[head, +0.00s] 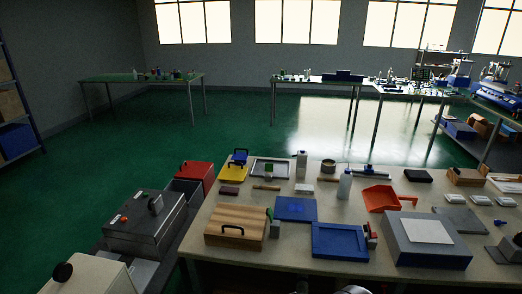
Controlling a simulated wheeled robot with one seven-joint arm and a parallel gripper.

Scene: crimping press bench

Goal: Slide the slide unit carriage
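A low blue unit with a small dark upright part (369,171) stands near the back of the near bench (290,236). It may be the slide unit with its carriage, but it is too small in the head view to be sure. The position of a carriage along a rail cannot be made out. My gripper's fingers do not show. Only grey rounded parts, likely of my arm, show at the bottom edge, in front of the bench and well apart from the blue unit.
The bench is crowded: a wooden box (236,226), a blue tray (339,240), a grey box (424,241), a white bottle (345,184) and an orange scoop (386,198). Metal boxes (145,222) stand left. Green floor (235,130) is open behind.

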